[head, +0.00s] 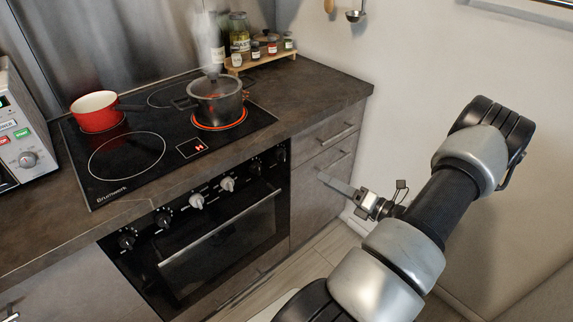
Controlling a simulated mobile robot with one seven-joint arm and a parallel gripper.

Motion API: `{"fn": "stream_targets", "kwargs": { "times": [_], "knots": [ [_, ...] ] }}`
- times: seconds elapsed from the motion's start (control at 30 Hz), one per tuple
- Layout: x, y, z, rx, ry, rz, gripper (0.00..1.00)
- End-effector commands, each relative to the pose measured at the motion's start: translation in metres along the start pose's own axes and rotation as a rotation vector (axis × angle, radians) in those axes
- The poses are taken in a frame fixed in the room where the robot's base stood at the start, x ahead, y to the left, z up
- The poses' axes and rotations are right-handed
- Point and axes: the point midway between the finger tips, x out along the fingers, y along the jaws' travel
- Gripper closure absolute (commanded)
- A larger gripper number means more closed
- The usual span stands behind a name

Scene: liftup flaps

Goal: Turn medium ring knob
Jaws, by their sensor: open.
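The oven's control panel carries a row of knobs: dark knobs at the left, such as the far left one (127,239) and its neighbour (163,217), two pale knobs in the middle (197,201) and (227,184), and dark knobs at the right (255,167). I cannot tell which is the medium ring knob.
The oven door handle (218,228) sticks out below the knobs. Drawers with bar handles (336,137) stand right of the oven. A microwave (22,140) is at the left; a rack of jars (262,55) stands at the back. The floor before the oven is mostly clear.

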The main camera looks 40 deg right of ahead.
Motion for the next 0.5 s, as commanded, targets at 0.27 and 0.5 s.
{"fn": "stream_targets", "kwargs": {
  "times": [0.27, 0.5],
  "knots": [
    [0.019, -0.007, 0.001, 0.032, -0.033, -0.002, 0.53],
    [0.071, -0.008, 0.002, 0.029, -0.03, -0.001, 0.53]
  ]
}}
